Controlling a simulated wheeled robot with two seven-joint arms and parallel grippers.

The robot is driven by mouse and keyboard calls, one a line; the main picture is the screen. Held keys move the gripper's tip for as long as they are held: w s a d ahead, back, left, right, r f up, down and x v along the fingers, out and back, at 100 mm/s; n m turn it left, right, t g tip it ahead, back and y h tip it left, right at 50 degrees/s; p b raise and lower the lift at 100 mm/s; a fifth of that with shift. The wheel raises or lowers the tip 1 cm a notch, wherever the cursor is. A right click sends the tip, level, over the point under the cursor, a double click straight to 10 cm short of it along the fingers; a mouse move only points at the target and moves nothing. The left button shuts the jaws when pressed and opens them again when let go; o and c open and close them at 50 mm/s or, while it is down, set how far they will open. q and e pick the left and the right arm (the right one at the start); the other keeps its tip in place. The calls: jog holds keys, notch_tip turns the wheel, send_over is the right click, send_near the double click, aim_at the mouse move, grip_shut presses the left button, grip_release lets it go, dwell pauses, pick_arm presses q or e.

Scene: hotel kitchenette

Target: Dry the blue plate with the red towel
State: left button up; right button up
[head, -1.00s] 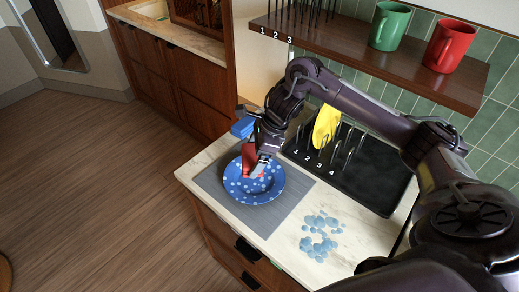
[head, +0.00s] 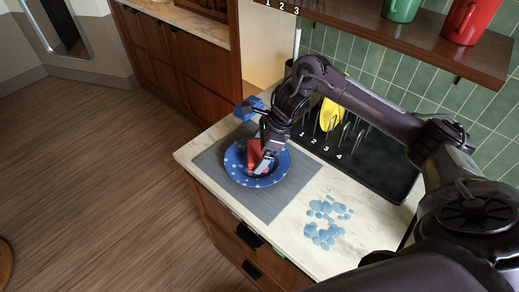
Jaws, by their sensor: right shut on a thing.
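The blue plate (head: 236,172) with pale spots lies on a grey mat (head: 258,203) on the counter. The red towel (head: 254,152) is at the plate's inner face, partly hidden by my right gripper. My right gripper (head: 261,163) reaches down over the plate and is shut on the red towel. Whether the towel presses on the plate is hard to tell at this size. My left gripper is not in view.
A shelf (head: 400,40) with green (head: 402,8) and red mugs (head: 468,20) hangs above.

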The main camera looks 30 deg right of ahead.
jog(key=shift+f+b, duration=0.45)
jog(key=shift+b, duration=0.05)
jog(key=shift+w+a+r, duration=0.1)
dwell(0.3)
jog(key=shift+w+a, duration=0.25)
jog(key=shift+a, duration=0.5)
jog(key=shift+s+d+b, duration=0.25)
jog(key=shift+d+b, duration=0.2)
jog(key=shift+d, duration=0.15)
jog(key=shift+s+d, duration=0.35)
jog(key=shift+d, duration=0.4)
jog(key=shift+s+d+r+b, duration=0.1)
jog(key=shift+s+d+b, duration=0.2)
jog(key=shift+d, duration=0.15)
